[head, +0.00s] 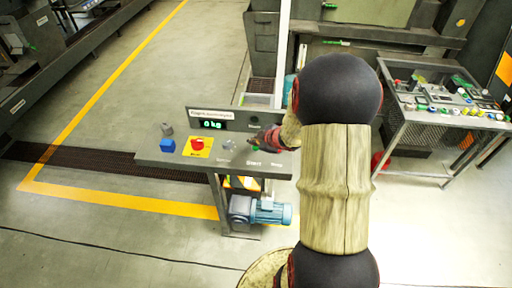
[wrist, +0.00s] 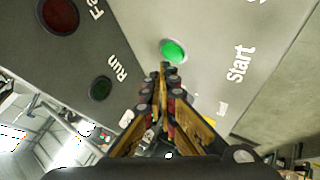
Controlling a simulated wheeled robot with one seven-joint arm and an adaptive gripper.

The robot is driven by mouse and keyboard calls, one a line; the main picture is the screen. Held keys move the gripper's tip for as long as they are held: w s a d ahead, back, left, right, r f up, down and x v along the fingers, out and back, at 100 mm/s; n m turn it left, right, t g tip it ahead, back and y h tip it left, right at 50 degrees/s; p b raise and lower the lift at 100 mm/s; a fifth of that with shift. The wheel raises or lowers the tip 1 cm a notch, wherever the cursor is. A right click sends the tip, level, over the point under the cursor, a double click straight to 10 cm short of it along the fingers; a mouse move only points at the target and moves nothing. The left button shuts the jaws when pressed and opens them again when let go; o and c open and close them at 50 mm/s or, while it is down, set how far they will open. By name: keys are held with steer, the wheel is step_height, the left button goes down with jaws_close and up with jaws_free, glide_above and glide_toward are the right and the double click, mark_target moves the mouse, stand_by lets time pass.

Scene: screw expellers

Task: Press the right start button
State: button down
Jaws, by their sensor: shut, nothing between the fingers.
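The start button is a green round button (wrist: 174,51) beside the white word "Start" on a grey panel in the wrist view. In the head view, "Start" is printed near the right end of the control panel (head: 205,167), and my gripper largely covers the button. My gripper (wrist: 164,72) is shut and empty. Its tips are just below the green button in the wrist view, very close to it; I cannot tell whether they touch. In the head view my gripper (head: 258,142) points left over the panel, above the "Start" label.
The panel also carries a red emergency stop (head: 198,144) on a yellow plate, a blue button (head: 168,146) and a display (head: 212,125). In the wrist view a dark green Run lamp (wrist: 100,88) and a dark red lamp (wrist: 58,15) show. Another console (head: 450,108) stands at the right.

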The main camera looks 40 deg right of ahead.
mark_target(255, 148)
steer(key=shift+f, duration=0.1)
steer(key=shift+f, duration=0.35)
steer(key=shift+f+b, duration=0.45)
steer(key=shift+b, duration=0.05)
stand_by(0.9)
stand_by(0.3)
steer(key=shift+r+p, duration=0.9)
steer(key=shift+p, duration=0.1)
step_height(255, 148, up, 5)
steer(key=p, duration=0.5)
steer(key=shift+r, duration=0.1)
stand_by(0.4)
